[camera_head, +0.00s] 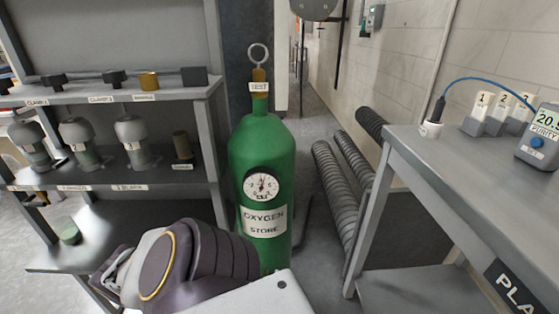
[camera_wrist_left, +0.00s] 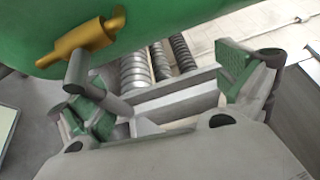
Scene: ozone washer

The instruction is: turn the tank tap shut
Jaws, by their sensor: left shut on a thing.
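The green oxygen tank (camera_head: 265,165) stands upright on the floor in the middle of the head view, with a round gauge on its front. In the left wrist view the tank's green side (camera_wrist_left: 170,20) crosses the top. A brass tap (camera_wrist_left: 85,42) with a grey handle (camera_wrist_left: 76,72) sticks out from it at the upper left. The exact contact is hard to make out. My right gripper is not in view.
A grey shelf (camera_head: 110,180) with knobs and several grey-topped vessels stands left of the tank. A grey table (camera_head: 450,150) with numbered blocks and a purity meter (camera_head: 541,138) stands at right. Ribbed hoses (camera_head: 335,180) lie between tank and table.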

